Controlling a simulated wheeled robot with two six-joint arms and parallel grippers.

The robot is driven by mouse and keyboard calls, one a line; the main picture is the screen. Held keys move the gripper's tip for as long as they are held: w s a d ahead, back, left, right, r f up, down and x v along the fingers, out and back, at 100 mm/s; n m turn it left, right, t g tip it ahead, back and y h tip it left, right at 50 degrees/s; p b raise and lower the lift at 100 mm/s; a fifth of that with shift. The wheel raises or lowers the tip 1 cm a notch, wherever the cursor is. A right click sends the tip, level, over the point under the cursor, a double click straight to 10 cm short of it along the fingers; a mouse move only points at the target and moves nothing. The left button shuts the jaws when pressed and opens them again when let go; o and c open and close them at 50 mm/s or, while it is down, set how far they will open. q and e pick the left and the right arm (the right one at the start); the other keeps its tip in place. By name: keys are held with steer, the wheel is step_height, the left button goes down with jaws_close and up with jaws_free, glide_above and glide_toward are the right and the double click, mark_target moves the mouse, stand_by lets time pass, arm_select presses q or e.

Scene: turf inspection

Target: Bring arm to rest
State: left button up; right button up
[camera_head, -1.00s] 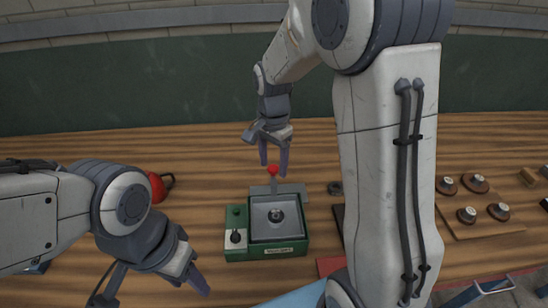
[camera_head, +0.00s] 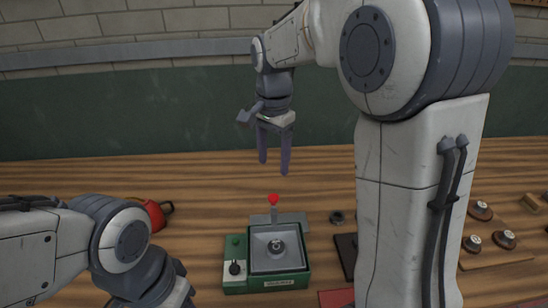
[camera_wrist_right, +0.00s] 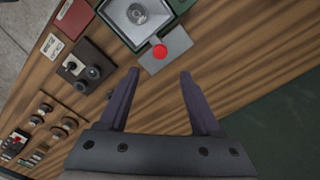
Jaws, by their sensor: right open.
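My right gripper (camera_head: 273,166) hangs fingers-down above the far part of the wooden bench, in front of the green wall panel. Its jaws are apart with nothing between them; the right wrist view also shows the two empty fingers (camera_wrist_right: 157,90). Below it stands a green device (camera_head: 276,281) with a grey tray and a red knob (camera_head: 273,199) on a grey bracket. The knob also shows beyond the fingertips in the right wrist view (camera_wrist_right: 160,52). My left arm enters at lower left; its gripper fingers are cut off by the bottom edge of the head view.
A red rounded object (camera_head: 154,214) lies beside my left arm. A wooden board (camera_head: 500,259) with several dark knobbed pieces is at the right, partly behind my right arm. A small dark ring (camera_head: 337,218) lies right of the device. The bench's far strip is clear.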

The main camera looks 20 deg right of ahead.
steer(key=s+a+f+n, duration=0.2)
steer(key=s+a+n, duration=0.6)
steer(key=s+a, duration=0.15)
steer(key=s+a+f+n, duration=0.2)
steer(key=s+n, duration=0.3)
steer(key=s, duration=0.2)
steer(key=s+a+f+n+y, duration=0.1)
steer(key=s+a+f+n, duration=0.1)
steer(key=s+n, duration=0.4)
steer(key=shift+s+a+f+n, duration=0.3)
steer(key=shift+s+f, duration=0.25)
steer(key=shift+f, duration=0.15)
